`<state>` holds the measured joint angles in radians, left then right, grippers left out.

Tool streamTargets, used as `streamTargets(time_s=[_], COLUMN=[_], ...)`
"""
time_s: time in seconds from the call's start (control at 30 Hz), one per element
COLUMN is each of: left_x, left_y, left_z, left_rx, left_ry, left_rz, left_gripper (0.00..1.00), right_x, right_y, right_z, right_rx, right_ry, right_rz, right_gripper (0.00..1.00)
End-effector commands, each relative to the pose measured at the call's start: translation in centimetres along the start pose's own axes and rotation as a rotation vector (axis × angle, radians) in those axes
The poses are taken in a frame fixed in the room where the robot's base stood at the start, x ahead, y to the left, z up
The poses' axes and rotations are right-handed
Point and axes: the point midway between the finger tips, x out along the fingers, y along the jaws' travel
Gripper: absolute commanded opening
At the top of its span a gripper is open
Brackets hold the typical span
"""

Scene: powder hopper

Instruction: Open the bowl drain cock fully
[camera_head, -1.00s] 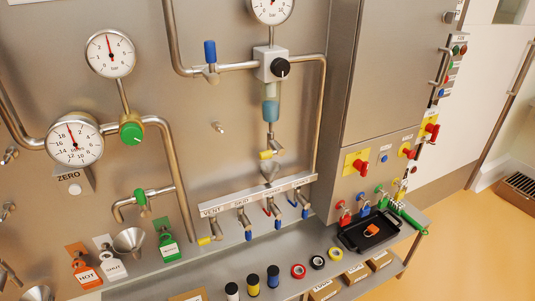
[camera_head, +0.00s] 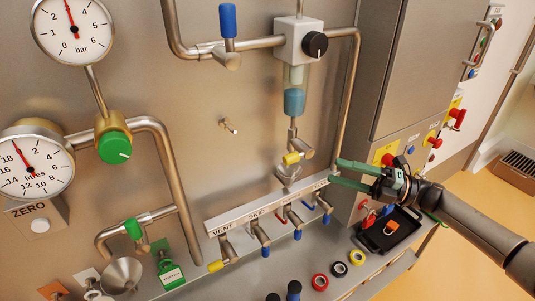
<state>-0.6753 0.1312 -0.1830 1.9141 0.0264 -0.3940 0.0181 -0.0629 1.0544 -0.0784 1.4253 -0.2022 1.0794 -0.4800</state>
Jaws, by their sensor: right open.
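The filter bowl (camera_head: 293,102), clear with a blue lower part, hangs below a grey block with a black knob. Under it is the drain cock, with a short yellow handle (camera_head: 292,158) sticking out to the left and towards me. A small metal funnel (camera_head: 288,175) sits just below the cock. My right gripper (camera_head: 335,172), with green fingers, is open and empty. It comes in from the right and points left, apart from the yellow handle and to its right. My left gripper is not in view.
A label rail (camera_head: 270,204) with several small valves runs below the cock. A vertical pipe (camera_head: 345,100) stands between the bowl and the cabinet. A black tray (camera_head: 388,230) and tape rolls (camera_head: 340,269) lie on the shelf. The panel left of the bowl is mostly clear.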

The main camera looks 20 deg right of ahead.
Motion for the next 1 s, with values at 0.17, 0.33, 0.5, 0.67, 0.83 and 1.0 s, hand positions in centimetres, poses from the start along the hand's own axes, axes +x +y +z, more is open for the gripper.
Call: streamTargets(time_s=[0.17, 0.33, 0.5, 0.67, 0.83, 1.0], left_x=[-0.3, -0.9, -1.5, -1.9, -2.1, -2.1], left_y=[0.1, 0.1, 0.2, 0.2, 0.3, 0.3], left_z=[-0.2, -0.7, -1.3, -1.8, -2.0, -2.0], left_rx=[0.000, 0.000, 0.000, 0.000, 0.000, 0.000], left_ry=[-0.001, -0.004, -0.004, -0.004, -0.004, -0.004], left_rz=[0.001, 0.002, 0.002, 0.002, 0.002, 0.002], left_gripper=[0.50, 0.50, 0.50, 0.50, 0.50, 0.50], right_x=[1.5, 4.7, 8.1, 10.7, 12.1, 12.4], right_y=[0.3, 0.5, 0.5, 0.4, 0.2, 0.1], right_z=[0.0, 0.0, 0.0, 0.0, -0.1, -0.1], right_rx=[-0.007, -0.005, -0.004, -0.001, -0.001, -0.001], right_ry=[0.007, 0.006, 0.005, 0.005, 0.004, 0.003], right_rz=[0.003, 0.005, 0.006, 0.003, 0.002, 0.000], right_gripper=[0.59, 0.59, 0.59, 0.59, 0.59, 0.59])
